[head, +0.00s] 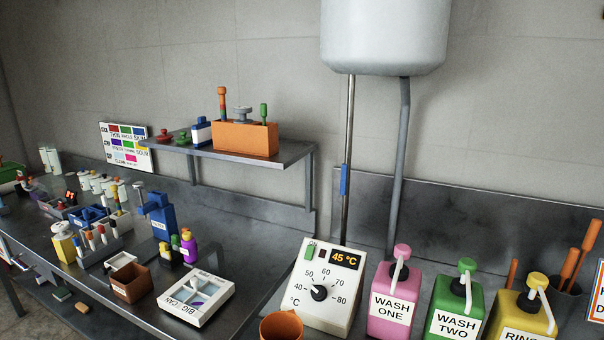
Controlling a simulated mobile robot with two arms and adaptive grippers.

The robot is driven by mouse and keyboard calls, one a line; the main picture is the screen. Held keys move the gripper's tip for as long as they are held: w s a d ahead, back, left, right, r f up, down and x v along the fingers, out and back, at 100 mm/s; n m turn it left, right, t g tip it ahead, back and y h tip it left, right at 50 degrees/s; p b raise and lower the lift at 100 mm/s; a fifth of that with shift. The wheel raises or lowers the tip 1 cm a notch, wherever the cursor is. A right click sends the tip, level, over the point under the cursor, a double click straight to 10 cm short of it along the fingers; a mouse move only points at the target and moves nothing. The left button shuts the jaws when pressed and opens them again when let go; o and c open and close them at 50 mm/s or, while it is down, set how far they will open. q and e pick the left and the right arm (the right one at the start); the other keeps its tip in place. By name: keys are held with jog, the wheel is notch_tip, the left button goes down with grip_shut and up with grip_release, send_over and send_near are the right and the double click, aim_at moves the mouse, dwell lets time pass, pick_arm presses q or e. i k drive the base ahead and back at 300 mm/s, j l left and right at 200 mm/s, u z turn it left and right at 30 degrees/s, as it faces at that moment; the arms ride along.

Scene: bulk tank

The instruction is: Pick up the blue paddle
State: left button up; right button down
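A low blue object (89,216) lies among small items on the left of the steel bench, close to grey racks. It looks like the blue paddle, but it is too small and crowded to be sure of its shape or handle. Items around it partly hide it. Neither of my grippers shows in the head view.
A white tray (190,310) lies in front. A raised shelf (290,152) holds an orange block (246,139). A temperature box (324,288) and wash bottles (392,305) stand right.

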aim_at(85, 211)
jog(key=i+j+u, duration=0.2)
jog(key=j, duration=0.4)
jog(key=i+j+u, duration=0.2)
jog(key=i+j, duration=0.15)
jog(key=j, duration=0.25)
jog(key=i+j+u, duration=0.15)
jog(key=i+j, duration=0.15)
jog(key=j, duration=0.2)
jog(key=i+j+u, duration=0.2)
jog(key=i+j, duration=0.15)
jog(key=j, duration=0.15)
jog(key=z, duration=1.5)
